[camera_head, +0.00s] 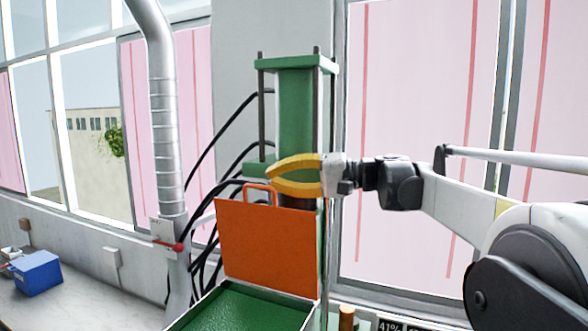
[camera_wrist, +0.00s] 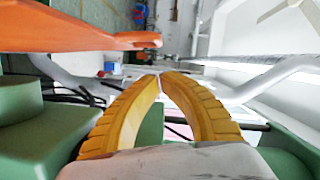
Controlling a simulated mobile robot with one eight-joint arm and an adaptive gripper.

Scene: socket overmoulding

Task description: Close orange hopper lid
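The orange hopper lid (camera_head: 265,245) stands upright, open, at the back edge of the green hopper (camera_head: 245,310) in the head view. Its loop handle (camera_head: 260,188) is on its top edge. My gripper (camera_head: 270,168) has yellow curved fingers and is at the lid's top edge, just above and right of the handle, pointing left. In the wrist view, the fingertips (camera_wrist: 160,76) meet with nothing between them. The lid (camera_wrist: 60,28) shows nearly edge-on at the upper left there, beside the fingers. I cannot tell whether finger and lid touch.
A green press column (camera_head: 297,110) with rods stands behind the lid. Black hoses (camera_head: 215,160) and a silver duct (camera_head: 163,120) run to its left. A blue box (camera_head: 37,272) sits on the left bench. Free air lies in front of the lid, above the hopper.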

